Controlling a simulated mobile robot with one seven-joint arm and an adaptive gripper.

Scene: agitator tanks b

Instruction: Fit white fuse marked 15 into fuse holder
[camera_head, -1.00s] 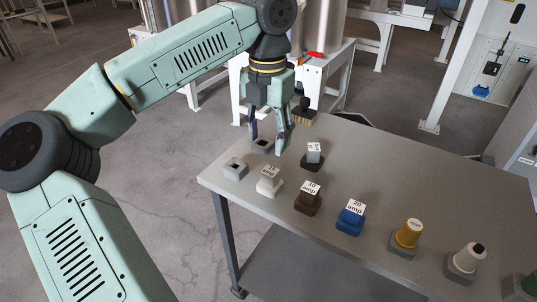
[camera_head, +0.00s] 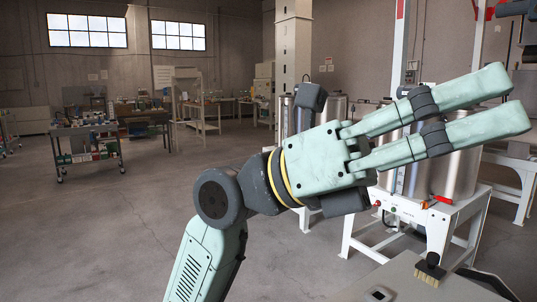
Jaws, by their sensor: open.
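My gripper (camera_head: 511,98) is large in the right half of the view, its two fingers pointing right. The fingers are apart, with nothing between them. It is above the grey work table (camera_head: 402,284), whose corner shows at the bottom. A small grey square holder (camera_head: 377,294) with a dark opening sits at the table's corner, cut by the bottom edge of the picture. The white fuse marked 15 is not in view.
A brush (camera_head: 430,269) stands at the table's back edge. Behind it are steel tanks (camera_head: 455,175) on a white frame (camera_head: 452,215). Open floor (camera_head: 110,240) lies to the left, with a loaded cart (camera_head: 85,145) farther back.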

